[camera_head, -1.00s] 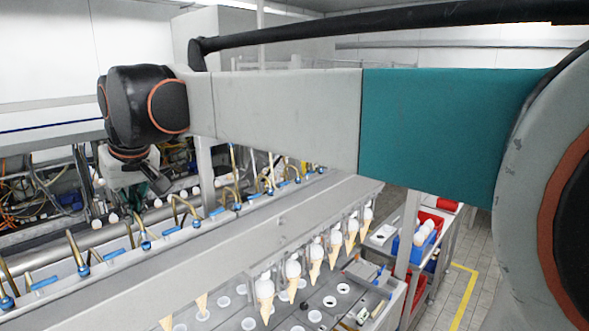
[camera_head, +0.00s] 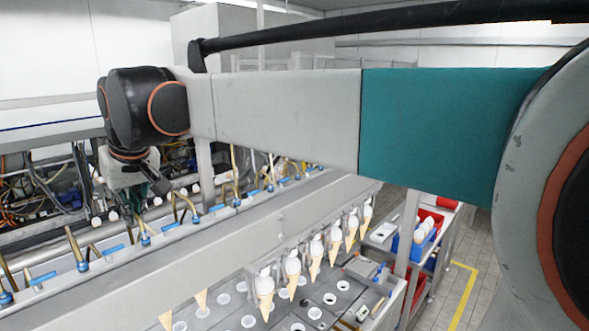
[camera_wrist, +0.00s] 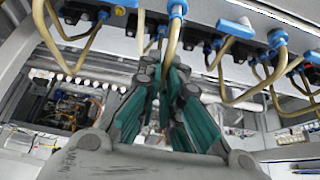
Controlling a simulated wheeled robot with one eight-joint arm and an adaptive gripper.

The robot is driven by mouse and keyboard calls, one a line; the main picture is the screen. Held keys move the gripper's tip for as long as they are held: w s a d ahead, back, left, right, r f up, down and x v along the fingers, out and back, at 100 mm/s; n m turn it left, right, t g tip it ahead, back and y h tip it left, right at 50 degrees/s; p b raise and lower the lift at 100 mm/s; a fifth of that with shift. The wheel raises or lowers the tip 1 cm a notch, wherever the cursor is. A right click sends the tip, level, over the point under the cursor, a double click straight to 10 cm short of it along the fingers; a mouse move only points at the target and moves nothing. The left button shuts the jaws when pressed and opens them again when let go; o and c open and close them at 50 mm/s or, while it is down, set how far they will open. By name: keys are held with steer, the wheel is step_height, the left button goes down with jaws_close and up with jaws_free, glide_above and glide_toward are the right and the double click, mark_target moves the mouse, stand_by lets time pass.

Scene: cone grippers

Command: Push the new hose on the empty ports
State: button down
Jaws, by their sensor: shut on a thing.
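My gripper (camera_wrist: 172,78) has its teal fingers closed together in the middle of the wrist view. They are shut on a tan hose (camera_wrist: 170,45), whose upper end meets a blue fitting (camera_wrist: 177,10). Whether that end is fully seated on a port I cannot tell; the gripped part is hidden between the fingers. Dark ports (camera_wrist: 208,43) with blue parts line the rail above. Other tan hoses loop from it at the left (camera_wrist: 42,25) and right (camera_wrist: 283,65). In the head view my gripper (camera_head: 158,184) is small and partly hidden, beside the row of hoses (camera_head: 184,204).
A long grey beam (camera_head: 230,230) runs diagonally in front of the hose row. Cones (camera_head: 292,266) hang in holders along its near side. Loose cables (camera_head: 30,175) fill an open bay at the left. A cart with red and blue bins (camera_head: 420,240) stands at the right.

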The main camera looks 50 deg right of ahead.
steer(key=shift+s+f, duration=0.1)
steer(key=shift+f, duration=0.35)
stand_by(0.4)
steer(key=c, duration=1.7)
jaws_free()
steer(key=shift+o, duration=0.5)
steer(key=shift+o, duration=1)
steer(key=shift+r, duration=0.15)
steer(key=shift+r+p, duration=1.4)
steer(key=shift+r, duration=1)
